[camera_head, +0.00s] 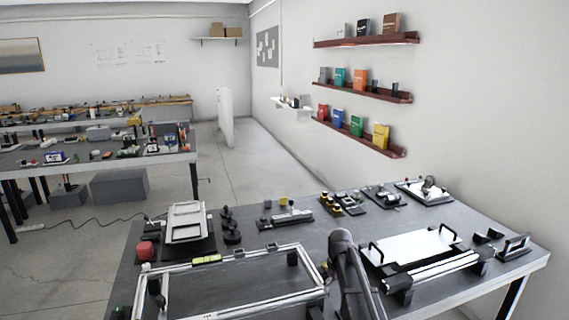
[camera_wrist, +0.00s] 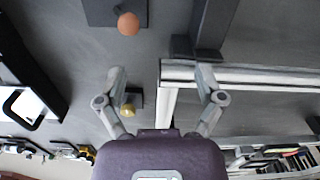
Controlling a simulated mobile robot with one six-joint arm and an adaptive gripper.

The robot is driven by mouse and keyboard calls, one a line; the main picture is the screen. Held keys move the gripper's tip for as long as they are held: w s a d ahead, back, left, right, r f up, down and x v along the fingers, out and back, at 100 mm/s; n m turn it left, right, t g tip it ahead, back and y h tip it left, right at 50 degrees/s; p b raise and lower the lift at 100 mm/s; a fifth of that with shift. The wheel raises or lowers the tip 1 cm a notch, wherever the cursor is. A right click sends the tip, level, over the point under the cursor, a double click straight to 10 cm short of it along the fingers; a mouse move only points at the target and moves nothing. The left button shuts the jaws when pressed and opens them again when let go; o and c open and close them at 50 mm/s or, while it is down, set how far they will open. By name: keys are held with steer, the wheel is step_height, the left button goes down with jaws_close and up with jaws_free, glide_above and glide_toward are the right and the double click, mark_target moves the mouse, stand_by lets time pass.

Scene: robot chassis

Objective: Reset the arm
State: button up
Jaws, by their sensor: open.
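My arm (camera_head: 348,270) shows in the head view as a dark link at the bottom, between the metal frame and the white plate fixture; my gripper cannot be made out there. In the wrist view my gripper (camera_wrist: 161,76) is open, its two grey fingers spread wide with nothing between the tips. The dark worktop and part of a light metal rail lie behind the fingers. A small yellow knob (camera_wrist: 128,109) shows beside the left finger. An orange round knob (camera_wrist: 128,24) on a dark plate is apart from the fingers, near the top edge.
The worktop holds a metal frame (camera_head: 237,262), a white plate fixture (camera_head: 415,246), a white tray-like part (camera_head: 187,222), a red knob (camera_head: 145,249) and several small fixtures at the back. Wall shelves (camera_head: 365,42) with books hang at right. A second bench stands left.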

steer(key=s+f+m+b, duration=0.1)
steer(key=s+m, duration=0.3)
steer(key=s, duration=1.8)
steer(key=shift+f+m+b, duration=0.4)
steer(key=shift+f, duration=0.05)
steer(key=c, duration=0.4)
steer(key=shift+a, duration=0.1)
